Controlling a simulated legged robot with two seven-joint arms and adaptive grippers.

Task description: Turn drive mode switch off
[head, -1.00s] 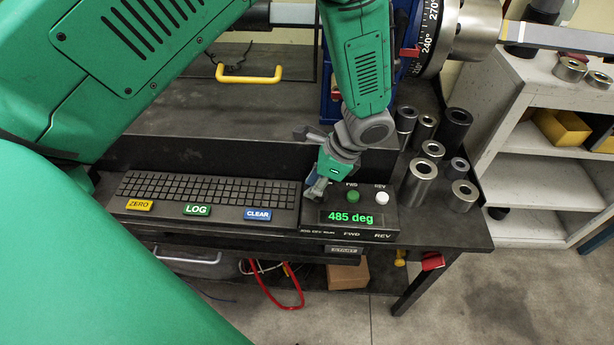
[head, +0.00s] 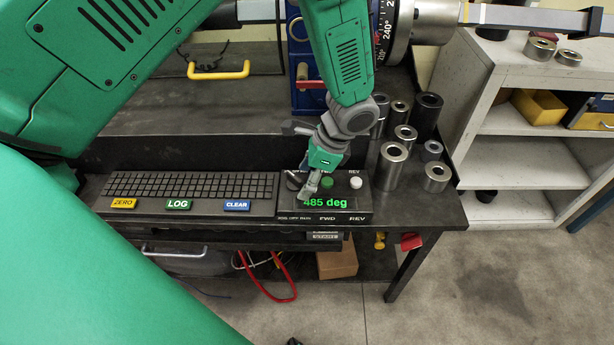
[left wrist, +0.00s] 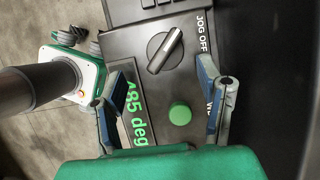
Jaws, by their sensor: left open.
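The drive mode switch (left wrist: 165,48) is a black rotary knob with a pale pointer line, on the control box (head: 352,217). In the left wrist view its line runs diagonally, its upper end toward the right, where a JOG OFF label is printed. My left gripper (head: 309,191) is open over the box, covering the left end of the green "485 deg" display (head: 330,203). In the left wrist view the fingertips of the gripper (left wrist: 158,70) stand apart on either side, with the knob just beyond them. Contact cannot be told. My right gripper is not in view.
A green button (left wrist: 180,114) lies between my fingers in the left wrist view; a white button (head: 356,183) is to its right in the head view. A keypad (head: 190,186) lies left of the box. Several metal sockets (head: 392,160) stand close on the right.

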